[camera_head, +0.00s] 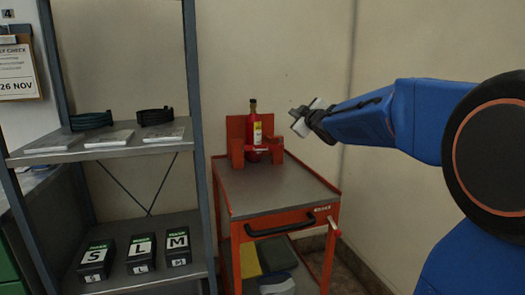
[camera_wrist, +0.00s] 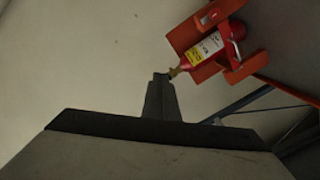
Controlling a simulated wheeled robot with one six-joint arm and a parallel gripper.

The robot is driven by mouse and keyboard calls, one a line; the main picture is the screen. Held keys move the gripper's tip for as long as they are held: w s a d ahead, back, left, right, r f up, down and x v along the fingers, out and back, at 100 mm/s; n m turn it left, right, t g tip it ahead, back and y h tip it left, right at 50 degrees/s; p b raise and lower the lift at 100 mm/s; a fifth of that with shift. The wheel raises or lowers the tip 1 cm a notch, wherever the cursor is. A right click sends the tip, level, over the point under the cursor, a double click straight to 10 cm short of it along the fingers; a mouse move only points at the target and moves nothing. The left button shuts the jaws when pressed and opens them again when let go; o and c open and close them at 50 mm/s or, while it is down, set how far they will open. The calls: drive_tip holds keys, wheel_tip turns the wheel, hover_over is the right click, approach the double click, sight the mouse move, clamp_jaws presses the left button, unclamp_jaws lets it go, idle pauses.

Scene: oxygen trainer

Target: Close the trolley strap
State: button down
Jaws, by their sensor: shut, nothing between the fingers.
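A red cylinder (camera_head: 254,129) with a yellow and white label and a brass-coloured top stands upright in an orange cradle (camera_head: 236,152) at the back of the trolley (camera_head: 258,190). An orange-red piece crosses low in front of the cylinder; whether this is the strap, and whether it is closed, I cannot tell. My gripper (camera_head: 306,118) is up in the air to the right of the cylinder, apart from it, shut and empty. In the wrist view the cylinder (camera_wrist: 208,46) and cradle (camera_wrist: 184,36) show tilted at the upper right, beyond my gripper (camera_wrist: 160,80).
A grey shelf rack (camera_head: 90,152) stands at the left, with black coils, white packets and black boxes marked S, L and M (camera_head: 178,246). The trolley's front top is bare, with a black handle (camera_head: 282,227) below. Walls stand close behind.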

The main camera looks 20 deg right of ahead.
drive_tip(key=s+a+f+m+g, duration=0.35)
drive_tip(key=s+f, duration=0.35)
drive_tip(key=s, duration=0.4)
drive_tip(key=s+a+f+m+g, duration=0.2)
drive_tip(key=s+f+m+g, duration=0.15)
drive_tip(key=s+f, duration=0.6)
drive_tip(key=s+a+f+m+g, duration=0.2)
drive_tip(key=s+a+f+g, duration=0.3)
drive_tip(key=s, duration=0.7)
drive_tip(key=m+t+h, duration=0.1)
drive_tip(key=m+t, duration=0.1)
drive_tip(key=t, duration=0.2)
approach(261, 149)
drive_tip(key=w+f, duration=0.3)
drive_tip(key=f, duration=0.2)
drive_tip(key=shift+w+d+f, duration=0.2)
drive_tip(key=shift+w+d, duration=0.1)
